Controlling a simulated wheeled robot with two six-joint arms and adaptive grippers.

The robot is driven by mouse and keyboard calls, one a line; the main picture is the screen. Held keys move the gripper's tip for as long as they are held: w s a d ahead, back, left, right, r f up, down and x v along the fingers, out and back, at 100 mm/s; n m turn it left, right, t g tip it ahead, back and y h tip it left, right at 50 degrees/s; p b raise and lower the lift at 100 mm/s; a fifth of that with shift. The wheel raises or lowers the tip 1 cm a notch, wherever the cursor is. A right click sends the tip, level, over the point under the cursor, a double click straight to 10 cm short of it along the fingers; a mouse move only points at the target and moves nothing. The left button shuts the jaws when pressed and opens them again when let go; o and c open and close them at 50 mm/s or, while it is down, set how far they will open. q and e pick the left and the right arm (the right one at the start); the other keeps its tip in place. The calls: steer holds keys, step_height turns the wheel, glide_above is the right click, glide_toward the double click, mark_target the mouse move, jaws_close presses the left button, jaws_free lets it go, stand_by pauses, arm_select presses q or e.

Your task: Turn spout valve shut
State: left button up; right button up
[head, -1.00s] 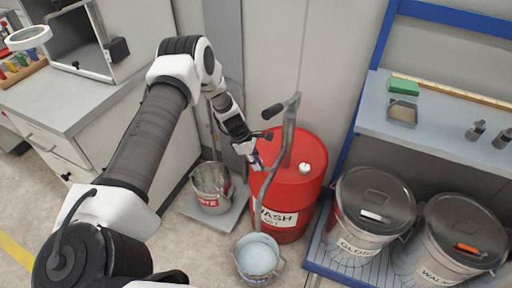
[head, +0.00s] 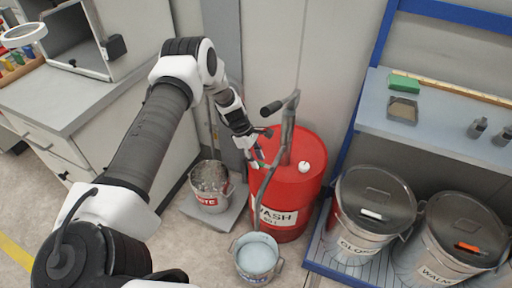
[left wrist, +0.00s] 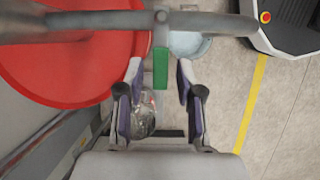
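A red drum (head: 292,182) labelled WASH carries a grey hand pump whose spout pipe (head: 262,190) bends down toward a bucket of pale liquid (head: 256,258). My left gripper (head: 256,152) is at the pipe, left of the drum top. In the left wrist view, a green valve lever (left wrist: 160,68) hangs from the grey pipe (left wrist: 220,22). My left gripper (left wrist: 160,88) is open, with the lever between its fingertips and a gap showing on both sides. In the head view the arm and pipe largely hide the lever. My right gripper is not in view.
A waste bucket (head: 210,187) stands on a grey plate left of the drum. Two lidded cans (head: 373,203) stand right of it under a blue-framed shelf (head: 455,135). A grey cabinet (head: 80,100) is at the left. The pump handle (head: 284,104) rises above the drum.

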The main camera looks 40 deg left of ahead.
arm_select(q)
steer(key=w+v, duration=0.1)
steer(key=v, duration=1)
steer(key=shift+s+r, duration=0.4)
steer(key=shift+s, duration=0.1)
steer(key=shift+a, duration=0.15)
